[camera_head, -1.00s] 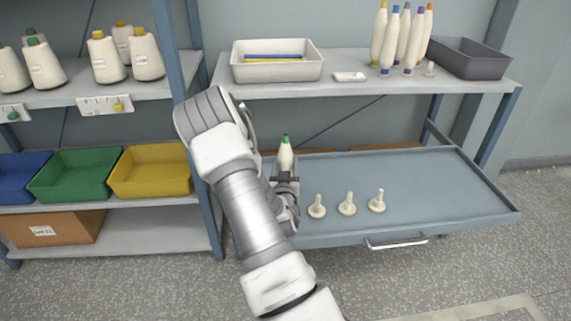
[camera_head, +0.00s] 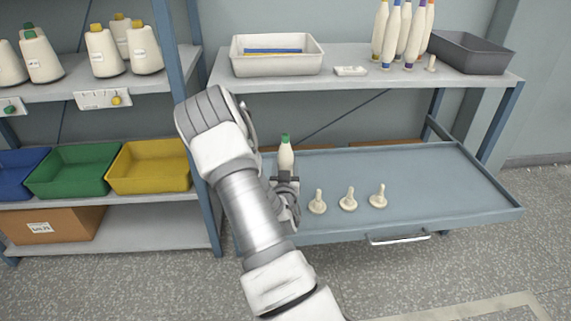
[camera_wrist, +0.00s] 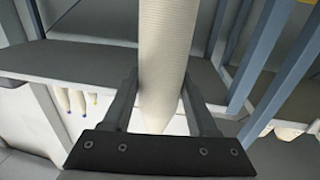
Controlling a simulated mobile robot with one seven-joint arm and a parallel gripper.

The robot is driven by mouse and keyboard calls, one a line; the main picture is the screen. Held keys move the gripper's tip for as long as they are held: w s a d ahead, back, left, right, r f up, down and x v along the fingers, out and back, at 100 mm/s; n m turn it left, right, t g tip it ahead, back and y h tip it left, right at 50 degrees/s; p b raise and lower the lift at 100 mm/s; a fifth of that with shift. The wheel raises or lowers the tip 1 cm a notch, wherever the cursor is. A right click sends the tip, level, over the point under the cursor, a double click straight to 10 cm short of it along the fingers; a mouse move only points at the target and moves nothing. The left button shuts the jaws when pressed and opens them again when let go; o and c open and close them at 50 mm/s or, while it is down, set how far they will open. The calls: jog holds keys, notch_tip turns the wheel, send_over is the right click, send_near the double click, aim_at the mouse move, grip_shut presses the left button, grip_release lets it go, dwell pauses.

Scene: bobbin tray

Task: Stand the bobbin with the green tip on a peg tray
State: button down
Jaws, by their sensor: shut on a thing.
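The green-tipped bobbin (camera_head: 286,157) is cream with a green top and stands upright in my gripper (camera_head: 286,180) in the head view. The jaws are shut around its lower part. In the wrist view the bobbin (camera_wrist: 163,60) fills the middle between the two fingers of my gripper (camera_wrist: 160,105). The blue-grey tray (camera_head: 440,185) carries three cream pegs in a row: a left peg (camera_head: 318,203), a middle peg (camera_head: 348,199) and a right peg (camera_head: 379,196). All three are bare. The held bobbin is left of and behind the left peg. Its lower end is hidden by my gripper in the head view.
Several bobbins (camera_head: 405,35) with coloured tips stand on the upper shelf (camera_head: 350,88), beside a dark grey bin (camera_head: 468,55). A white bin (camera_head: 277,57) is at its left. A blue shelf post (camera_head: 180,80) rises left of my arm. The tray's right half is clear.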

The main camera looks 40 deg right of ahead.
jog(key=shift+f+b, duration=1.6)
jog(key=shift+f, duration=0.1)
jog(key=shift+c, duration=0.5)
grip_release()
jog(key=p+v, duration=0.4)
jog(key=v, duration=1.3)
jog(key=shift+s+a, duration=0.15)
jog(key=shift+a, duration=0.05)
jog(key=shift+r, duration=0.1)
